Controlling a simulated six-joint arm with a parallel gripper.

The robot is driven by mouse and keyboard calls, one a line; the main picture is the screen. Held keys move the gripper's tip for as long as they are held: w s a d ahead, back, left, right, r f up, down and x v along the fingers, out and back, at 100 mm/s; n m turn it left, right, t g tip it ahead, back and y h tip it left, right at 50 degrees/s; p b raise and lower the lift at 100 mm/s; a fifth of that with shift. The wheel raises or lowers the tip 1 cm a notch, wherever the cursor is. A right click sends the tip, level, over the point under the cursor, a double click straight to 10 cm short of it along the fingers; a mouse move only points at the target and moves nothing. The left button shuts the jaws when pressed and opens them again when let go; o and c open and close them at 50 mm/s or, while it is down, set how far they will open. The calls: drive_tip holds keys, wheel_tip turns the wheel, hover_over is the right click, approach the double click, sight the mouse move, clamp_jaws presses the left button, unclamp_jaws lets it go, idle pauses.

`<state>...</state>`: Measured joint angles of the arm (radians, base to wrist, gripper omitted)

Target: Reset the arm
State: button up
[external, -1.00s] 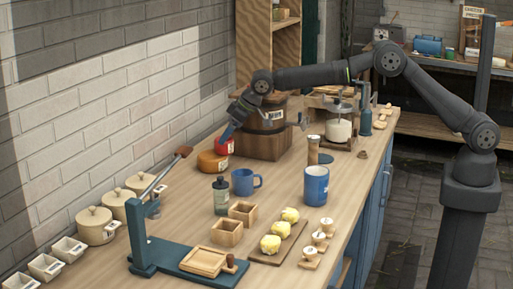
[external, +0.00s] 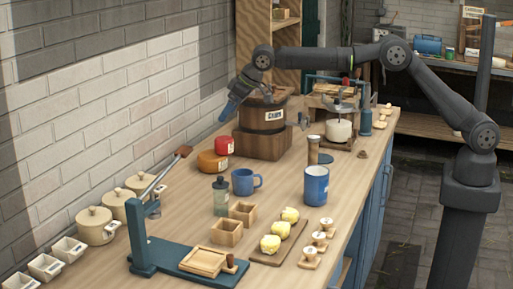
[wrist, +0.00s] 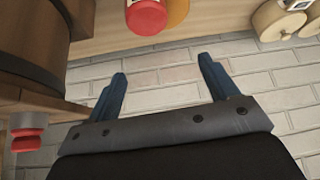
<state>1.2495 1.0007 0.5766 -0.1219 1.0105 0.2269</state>
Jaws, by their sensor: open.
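My gripper (external: 229,108) is raised beside the wooden churn (external: 264,118), on its left side near the brick wall. In the wrist view its two blue fingers (wrist: 160,84) are spread apart with nothing between them. The churn barrel also shows at the left of the wrist view (wrist: 40,45). My arm reaches over the back of the counter from the right.
A red jar (external: 225,145) and an orange jar (external: 211,162) stand just below my gripper. The brick wall (external: 110,110) is close on the left.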

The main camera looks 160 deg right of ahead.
drive_tip(key=a+r+m, duration=0.1)
drive_tip(key=a+r, duration=0.1)
drive_tip(key=a, duration=1.6)
wheel_tip(320, 180, down, 10)
drive_tip(key=shift+w+a+g, duration=0.15)
drive_tip(key=shift+g, duration=0.25)
drive_tip(key=shift+o, duration=0.2)
drive_tip(key=o, duration=0.4)
